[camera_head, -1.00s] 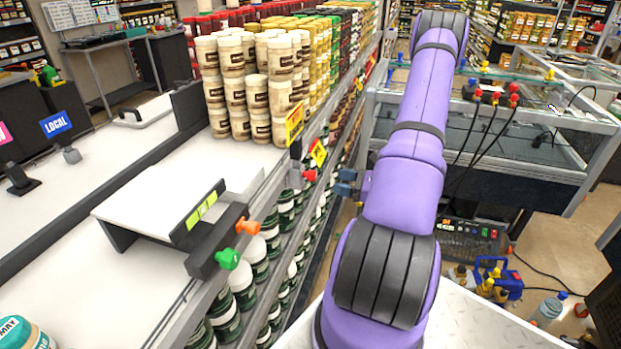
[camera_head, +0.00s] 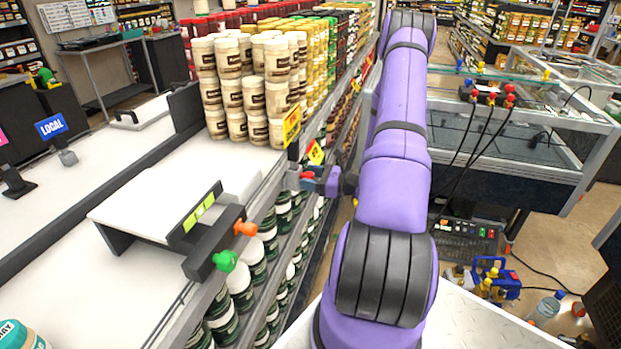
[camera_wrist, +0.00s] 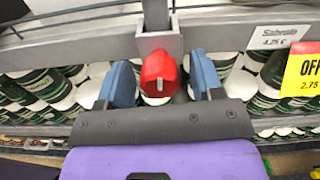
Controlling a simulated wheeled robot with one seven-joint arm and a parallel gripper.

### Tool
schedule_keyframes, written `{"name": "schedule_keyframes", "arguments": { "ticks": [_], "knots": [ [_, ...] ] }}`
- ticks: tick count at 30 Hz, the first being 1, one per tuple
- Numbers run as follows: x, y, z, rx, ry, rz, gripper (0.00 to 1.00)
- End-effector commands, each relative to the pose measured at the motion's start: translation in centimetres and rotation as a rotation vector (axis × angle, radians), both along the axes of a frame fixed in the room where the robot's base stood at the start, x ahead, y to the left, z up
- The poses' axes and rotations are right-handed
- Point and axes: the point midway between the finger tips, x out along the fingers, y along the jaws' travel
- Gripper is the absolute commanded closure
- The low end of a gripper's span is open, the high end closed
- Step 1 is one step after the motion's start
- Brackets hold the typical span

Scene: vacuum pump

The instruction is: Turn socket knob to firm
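A red knob (camera_wrist: 158,76) sits on a grey block (camera_wrist: 157,44) on the shelf's front rail, in the middle of the wrist view. It also shows in the head view (camera_head: 307,175), just left of my gripper (camera_head: 322,180). My gripper (camera_wrist: 160,64) has its two blue fingers open, one on each side of the knob. A gap shows between each finger and the knob, so the fingers do not appear to grip it. No readable setting mark shows on the knob.
An orange knob (camera_head: 246,228) and a green knob (camera_head: 227,261) stick out from a dark bar on the counter's edge. Stacked jars (camera_head: 231,90) stand behind the rail, and green-labelled jars fill shelves below. A yellow price tag (camera_wrist: 302,75) hangs right of my gripper.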

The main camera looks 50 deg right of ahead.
Motion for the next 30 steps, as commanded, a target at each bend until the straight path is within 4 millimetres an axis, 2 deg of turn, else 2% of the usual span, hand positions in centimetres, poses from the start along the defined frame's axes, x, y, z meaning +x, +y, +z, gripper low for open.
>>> {"name": "schedule_keyframes", "arguments": {
  "ticks": [1, 6, 17, 30],
  "knots": [
    [-0.01, 0.00, 0.00, 0.000, 0.000, 0.000, 0.50],
    [-0.02, -0.01, 0.00, 0.000, 0.000, 0.000, 0.88],
    [-0.02, -0.02, 0.01, 0.042, 0.017, 0.000, 0.88],
    [-0.04, -0.04, -0.01, 0.345, 0.143, -0.001, 0.88]
  ]
}}
